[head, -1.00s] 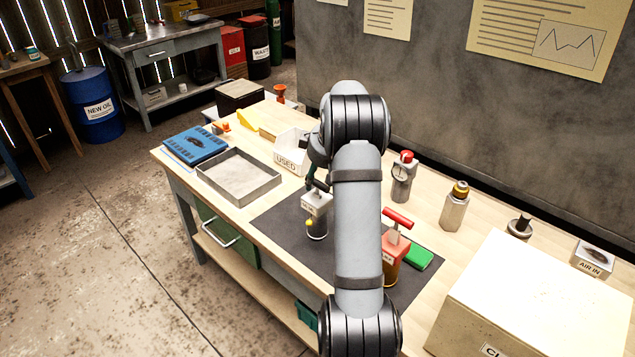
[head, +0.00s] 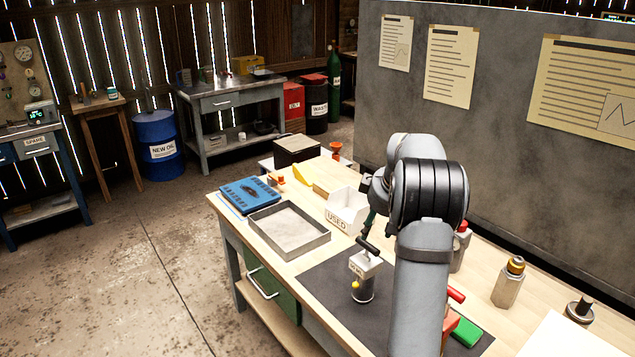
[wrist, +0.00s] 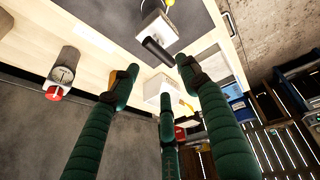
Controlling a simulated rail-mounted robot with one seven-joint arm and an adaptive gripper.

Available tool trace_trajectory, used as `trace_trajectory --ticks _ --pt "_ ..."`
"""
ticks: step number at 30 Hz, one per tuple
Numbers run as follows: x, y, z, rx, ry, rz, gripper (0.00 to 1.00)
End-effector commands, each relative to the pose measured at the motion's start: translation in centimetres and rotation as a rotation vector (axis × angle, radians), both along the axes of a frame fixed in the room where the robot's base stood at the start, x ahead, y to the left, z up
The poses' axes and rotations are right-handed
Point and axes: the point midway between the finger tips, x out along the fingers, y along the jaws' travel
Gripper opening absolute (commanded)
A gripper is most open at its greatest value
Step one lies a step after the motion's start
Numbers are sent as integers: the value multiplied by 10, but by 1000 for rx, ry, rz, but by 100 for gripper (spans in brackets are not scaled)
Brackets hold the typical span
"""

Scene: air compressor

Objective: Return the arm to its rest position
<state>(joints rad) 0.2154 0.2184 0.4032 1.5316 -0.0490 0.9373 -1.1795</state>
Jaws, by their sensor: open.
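My arm rises over the workbench in the head view and bends away from the camera. My gripper (wrist: 158,80) shows in the wrist view with its green fingers spread apart and nothing between them. In the head view it is mostly hidden behind the arm, with only a bit of green showing. A small device with a pale labelled top, a black handle and a yellow knob (head: 364,275) stands upright on the dark mat (head: 318,285). In the wrist view its black handle (wrist: 158,52) appears beyond the fingertips, apparently clear of them.
A white box marked USED (head: 345,210), a grey tray (head: 322,245) and a blue case (head: 250,194) are on the bench. A red-handled part beside a green block (head: 466,332) is partly hidden by my arm. A grey wall (head: 540,150) stands behind.

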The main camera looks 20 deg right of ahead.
Motion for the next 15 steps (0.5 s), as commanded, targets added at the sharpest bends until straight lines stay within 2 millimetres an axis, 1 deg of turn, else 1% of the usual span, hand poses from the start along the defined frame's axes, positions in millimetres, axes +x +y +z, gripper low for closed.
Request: trace_trajectory --ticks 5,15 --pt "10 0 -25 2 4 2 45" --pt "41 -3 -91 2 4 0 45"
